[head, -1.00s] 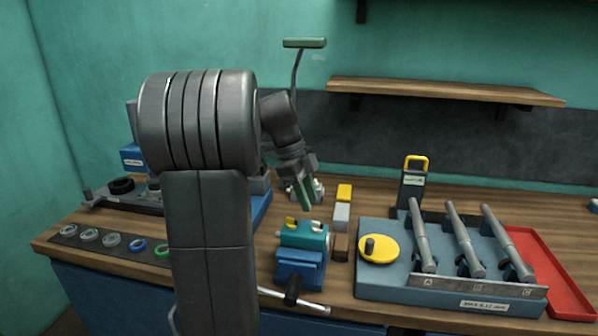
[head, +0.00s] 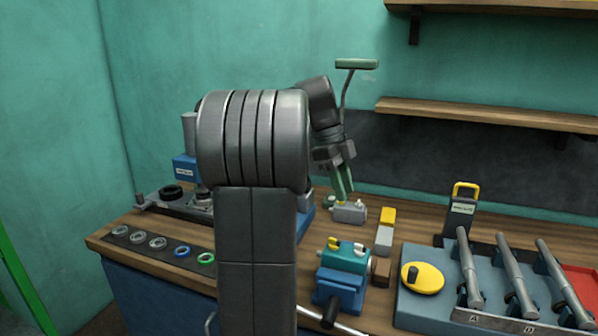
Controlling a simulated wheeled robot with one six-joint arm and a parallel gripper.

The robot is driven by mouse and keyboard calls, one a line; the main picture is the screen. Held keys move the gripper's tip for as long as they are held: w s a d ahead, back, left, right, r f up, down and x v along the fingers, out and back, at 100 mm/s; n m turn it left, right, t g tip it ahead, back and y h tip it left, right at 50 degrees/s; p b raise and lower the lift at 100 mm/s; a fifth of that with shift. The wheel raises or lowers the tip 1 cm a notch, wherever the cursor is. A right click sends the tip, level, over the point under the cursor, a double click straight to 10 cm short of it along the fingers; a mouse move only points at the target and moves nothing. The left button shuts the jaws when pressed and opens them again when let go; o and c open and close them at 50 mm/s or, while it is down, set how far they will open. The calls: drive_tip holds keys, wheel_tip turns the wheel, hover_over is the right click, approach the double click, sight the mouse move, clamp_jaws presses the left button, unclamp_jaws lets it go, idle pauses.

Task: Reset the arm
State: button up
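My gripper (head: 342,192) hangs from my arm near the middle of the head view, with its green fingers pointing down. It is above the bench, behind the teal and blue vise (head: 343,268) and in front of the grey wall panel. I see nothing held between the fingers, but they are too small to tell how far apart they are. My own large grey arm link hides part of the bench to the left of the gripper.
A small grey fixture (head: 349,212) stands just below the gripper. A green-topped lever (head: 356,64) rises behind it. A wooden shelf (head: 480,113) is to the right. A blue-grey rack (head: 425,310) with handled tools fills the right front. Rings lie on a dark strip (head: 170,252) at left.

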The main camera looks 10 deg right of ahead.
sight(361, 246)
drive_tip(key=x, duration=1.3)
drive_tip(key=shift+s+d+f, duration=0.1)
drive_tip(key=shift+f, duration=0.3)
drive_tip(key=shift+r, duration=0.1)
drive_tip(key=v, duration=1.4)
drive_tip(key=x, duration=1.4)
drive_tip(key=n, duration=0.2)
drive_tip(key=n+t+b, duration=0.1)
drive_tip(key=n, duration=0.2)
drive_tip(key=shift+s+t+h, duration=0.2)
drive_tip(key=shift+t+h, duration=0.1)
drive_tip(key=shift+h, duration=0.1)
drive_tip(key=n, duration=0.1)
drive_tip(key=n+t, duration=0.1)
drive_tip(key=n, duration=0.1)
drive_tip(key=n+p, duration=0.1)
drive_tip(key=n, duration=0.1)
drive_tip(key=shift+s+t, duration=0.25)
drive_tip(key=shift+t, duration=0.15)
drive_tip(key=n+t+p, duration=0.1)
drive_tip(key=n, duration=0.1)
drive_tip(key=n+p, duration=0.2)
drive_tip(key=shift+s+n+t, duration=0.2)
drive_tip(key=shift+n+t, duration=0.2)
drive_tip(key=shift+s+d+n+t+y+p, duration=0.1)
drive_tip(key=shift+n+t+y+p, duration=0.25)
drive_tip(key=shift+n+p, duration=0.7)
drive_tip(key=shift+n+t+y+p, duration=0.25)
drive_tip(key=shift+n+y+p, duration=0.35)
drive_tip(key=shift+n, duration=0.75)
